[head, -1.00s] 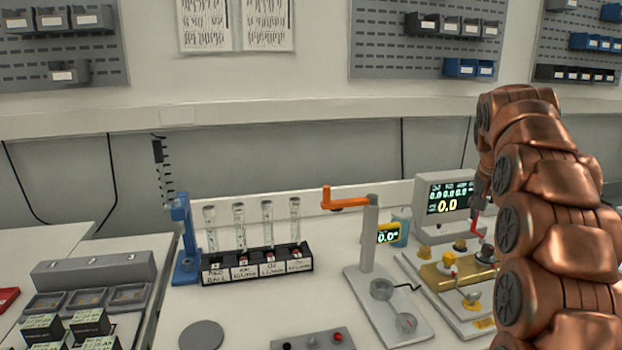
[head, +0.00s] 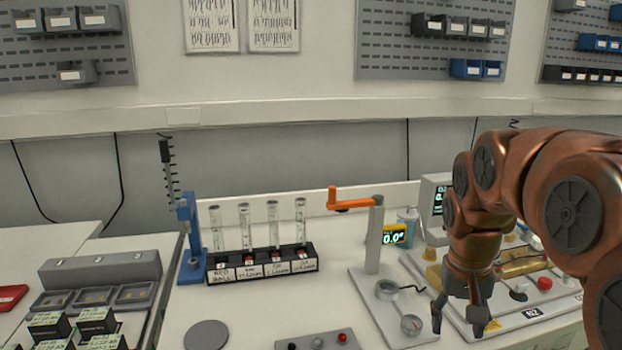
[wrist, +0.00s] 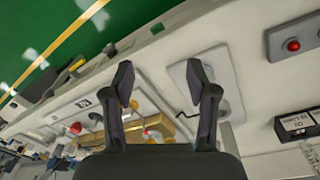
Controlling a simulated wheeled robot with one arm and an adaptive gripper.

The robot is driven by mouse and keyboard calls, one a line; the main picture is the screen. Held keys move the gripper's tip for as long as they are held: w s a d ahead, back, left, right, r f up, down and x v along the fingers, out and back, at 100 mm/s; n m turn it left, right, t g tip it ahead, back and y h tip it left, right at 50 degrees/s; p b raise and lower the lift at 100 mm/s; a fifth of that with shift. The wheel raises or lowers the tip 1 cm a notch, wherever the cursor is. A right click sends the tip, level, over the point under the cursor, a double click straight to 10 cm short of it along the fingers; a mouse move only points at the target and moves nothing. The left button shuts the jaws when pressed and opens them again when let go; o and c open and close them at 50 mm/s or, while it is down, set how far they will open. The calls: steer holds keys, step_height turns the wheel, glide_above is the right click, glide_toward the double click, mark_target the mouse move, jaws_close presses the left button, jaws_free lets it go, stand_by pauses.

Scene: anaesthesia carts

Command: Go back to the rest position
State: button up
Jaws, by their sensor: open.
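My gripper (head: 460,318) is at the right of the head view, pointing down beside the grey stand's base plate and in front of the brass fixture (head: 521,264). It is open, with nothing between its fingers. It also shows in the wrist view (wrist: 160,82), its two dark fingers spread apart. My copper arm comes in from the right edge of the head view and hides part of the monitor (head: 436,205) and of the bench behind it.
A grey stand with an orange crank (head: 352,204) is left of my gripper. A black rack (head: 262,265) with several tubes and a blue stand (head: 190,240) are further left. A button box (head: 318,341) lies at the front. The green floor (wrist: 60,30) shows in the wrist view.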

steer(key=s+a+f+n+g, duration=0.1)
steer(key=s+a+f, duration=0.15)
steer(key=s, duration=0.55)
steer(key=s+a+f+n+g, duration=0.1)
steer(key=s+a+f, duration=0.1)
steer(key=s+f, duration=0.35)
steer(key=s+a+f+n+g, duration=0.1)
steer(key=s+a+f, duration=0.1)
steer(key=s, duration=0.8)
step_height(320, 180, up, 12)
steer(key=t+p, duration=0.1)
steer(key=p, duration=1.1)
steer(key=shift+w+r+y, duration=0.2)
steer(key=shift+w+y, duration=0.2)
